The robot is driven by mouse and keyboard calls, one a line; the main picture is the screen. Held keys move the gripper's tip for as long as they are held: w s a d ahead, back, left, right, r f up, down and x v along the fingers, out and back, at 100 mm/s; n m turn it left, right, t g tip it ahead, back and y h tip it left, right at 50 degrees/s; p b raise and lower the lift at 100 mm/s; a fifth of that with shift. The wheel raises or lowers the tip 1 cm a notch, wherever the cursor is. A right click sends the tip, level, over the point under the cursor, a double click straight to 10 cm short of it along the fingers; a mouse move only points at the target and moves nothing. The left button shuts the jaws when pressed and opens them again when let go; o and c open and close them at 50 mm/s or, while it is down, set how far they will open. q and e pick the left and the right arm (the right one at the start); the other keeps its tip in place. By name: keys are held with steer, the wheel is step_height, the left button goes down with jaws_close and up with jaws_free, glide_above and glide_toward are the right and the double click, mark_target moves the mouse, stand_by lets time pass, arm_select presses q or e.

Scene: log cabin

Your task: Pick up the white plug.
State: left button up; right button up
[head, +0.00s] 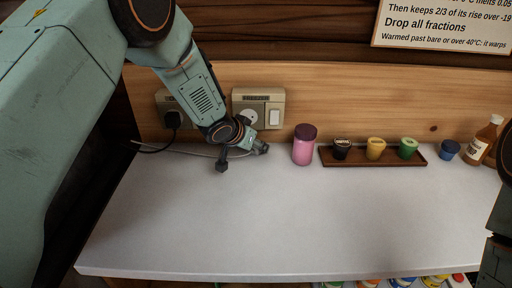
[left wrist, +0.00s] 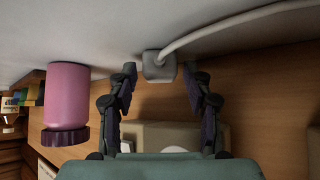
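The white plug (left wrist: 158,67) is a small pale block with a thick white cable (left wrist: 235,27) running off to the upper right in the left wrist view. It lies on the white counter, near the wooden back wall. My left gripper (left wrist: 160,75) is open, with one finger on each side of the plug and a visible gap on both sides. In the head view my left gripper (head: 242,158) is low over the back of the counter, and it hides the plug there. My right gripper is not visible; only part of my right arm shows at the right edge.
A pink jar (head: 304,147) with a dark lid stands just right of my left gripper. Further right are a wooden tray (head: 375,162) with small pots, a blue pot (head: 449,150) and a brown bottle (head: 480,143). Wall sockets (head: 259,106) are behind. The front counter is clear.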

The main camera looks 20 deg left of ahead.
arm_select(q)
steer(key=shift+w+d+f, duration=0.1)
steer(key=shift+w, duration=0.15)
steer(key=c, duration=0.5)
steer(key=shift+s, duration=0.15)
jaws_close()
